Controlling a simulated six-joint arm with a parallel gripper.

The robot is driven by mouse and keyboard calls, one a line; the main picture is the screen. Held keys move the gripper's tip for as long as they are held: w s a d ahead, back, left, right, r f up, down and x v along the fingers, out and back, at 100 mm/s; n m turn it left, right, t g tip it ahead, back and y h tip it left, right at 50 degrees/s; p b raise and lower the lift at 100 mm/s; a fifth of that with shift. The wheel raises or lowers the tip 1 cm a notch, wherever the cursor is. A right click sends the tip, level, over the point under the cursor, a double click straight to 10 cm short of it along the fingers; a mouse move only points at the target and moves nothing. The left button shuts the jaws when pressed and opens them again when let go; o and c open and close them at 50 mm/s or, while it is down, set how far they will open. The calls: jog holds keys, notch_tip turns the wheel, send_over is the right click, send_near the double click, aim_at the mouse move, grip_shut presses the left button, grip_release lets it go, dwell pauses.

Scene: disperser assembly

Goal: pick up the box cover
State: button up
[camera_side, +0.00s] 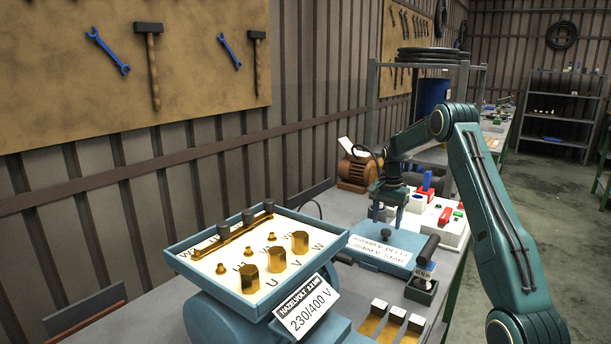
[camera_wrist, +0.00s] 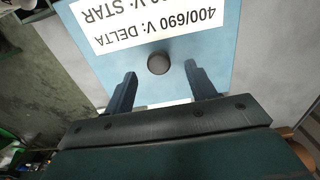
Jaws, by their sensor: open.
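The box cover (camera_side: 407,240) is a light blue plate with a white printed label. It lies flat on the bench right of the open terminal box (camera_side: 178,252). In the wrist view the cover (camera_wrist: 140,82) fills the middle, with a dark round knob (camera_wrist: 158,64) on its top. My gripper (camera_side: 387,222) is above the cover, pointing down. In the wrist view my gripper (camera_wrist: 162,84) is open, with one finger on each side of the knob's line. The knob sits slightly beyond the fingertips in the picture, and nothing is held. The exact height gap is unclear.
A white box with red and green parts (camera_side: 452,232) stands behind the cover. A dark-handled stamp-like tool in a green holder (camera_side: 422,285) is at its right front. A brown motor (camera_side: 357,172) is behind.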

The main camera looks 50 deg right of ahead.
aim_at(386, 230)
jog(key=shift+s+f, duration=0.15)
jog(key=shift+f, duration=2.4)
grip_shut()
jog(key=shift+r, duration=0.2)
notch_tip(386, 230, up, 20)
jog(key=shift+f, duration=0.15)
